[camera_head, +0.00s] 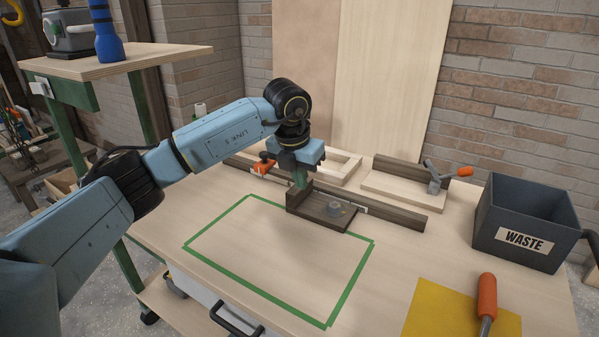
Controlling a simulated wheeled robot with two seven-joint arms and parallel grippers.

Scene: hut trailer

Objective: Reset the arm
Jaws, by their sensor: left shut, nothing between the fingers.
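My left arm reaches in from the left over the workbench (400,250). My left gripper (300,182) points down at the back edge of the green taped rectangle (352,285), just at the left end of a small dark block with a base (318,209). Its fingers look closed, with nothing seen between them. Whether the fingertips touch the block, I cannot tell. My right gripper is not in view.
A dark rail (395,215) runs behind the block. A wooden frame (345,165) and a board with an orange-handled clamp (437,180) lie behind. A grey WASTE bin (525,220) stands right. An orange-handled tool (487,297) lies on a yellow sheet (440,312). The taped area is clear.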

